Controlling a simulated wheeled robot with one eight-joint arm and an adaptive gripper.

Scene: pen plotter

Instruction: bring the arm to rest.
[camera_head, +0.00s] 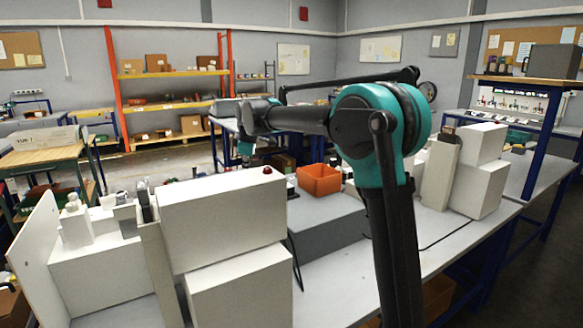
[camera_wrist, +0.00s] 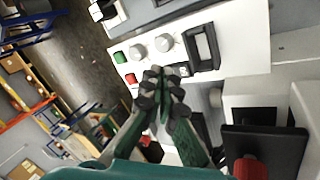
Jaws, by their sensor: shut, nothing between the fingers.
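My arm, teal and dark grey, rises at the right middle of the head view and reaches left over the bench. My gripper is mostly hidden at the arm's far end there. In the wrist view my gripper (camera_wrist: 164,76) has its dark fingertips together with nothing between them. Its fingers appear in front of a white control panel (camera_wrist: 232,60). The panel carries a green button (camera_wrist: 119,57), a red button (camera_wrist: 131,79), grey knobs (camera_wrist: 164,43) and a dark framed part (camera_wrist: 203,46). I cannot tell whether the fingertips touch the panel.
An orange bin (camera_head: 319,180) stands on the bench behind my arm. White machine blocks (camera_head: 222,215) fill the left front, and more white blocks (camera_head: 480,170) stand right of my arm. A black square part (camera_wrist: 263,150) and a red cap (camera_wrist: 251,168) lie close to my gripper in the wrist view.

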